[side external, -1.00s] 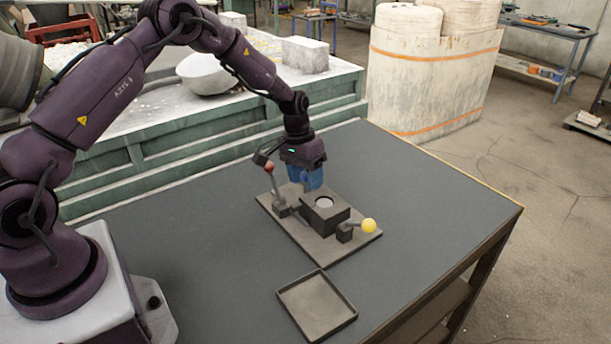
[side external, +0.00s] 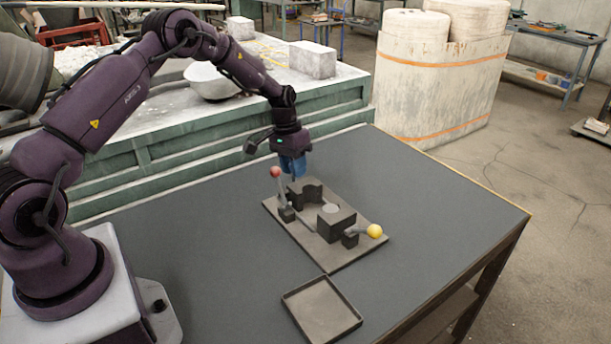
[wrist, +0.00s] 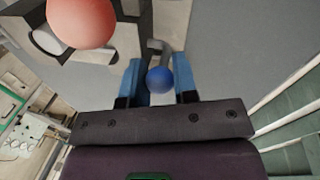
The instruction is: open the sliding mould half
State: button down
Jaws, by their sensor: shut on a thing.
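The sliding mould half (side external: 307,192), a dark block with a curved hollow, stands on the base plate (side external: 335,257), apart from the fixed mould half (side external: 336,224). A pale round piece (side external: 331,209) sits at the fixed half. In the wrist view, a blue ball knob (wrist: 160,80) on a short grey handle (wrist: 156,48) lies between the blue fingers. My gripper (wrist: 160,88) is shut on this knob; in the side view my gripper (side external: 293,172) hides it, behind the sliding half.
A red-knobbed lever (side external: 276,172) stands upright left of the sliding half; its red ball (wrist: 82,18) is close in the wrist view. A yellow-knobbed lever (side external: 374,231) lies low at the front right. An empty shallow tray (side external: 320,309) is in front. The right tabletop is clear.

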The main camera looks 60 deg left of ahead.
jog(key=shift+a+r, duration=0.1)
jog(key=shift+a, duration=0.4)
jog(key=c, duration=0.9)
grip_release()
jog(key=shift+d, duration=0.1)
jog(key=shift+r, duration=0.2)
notch_tip(320, 180, up, 12)
jog(key=a, duration=0.2)
jog(key=shift+s+a+r, duration=0.15)
jog(key=shift+s+a, duration=0.1)
jog(key=shift+s, duration=0.05)
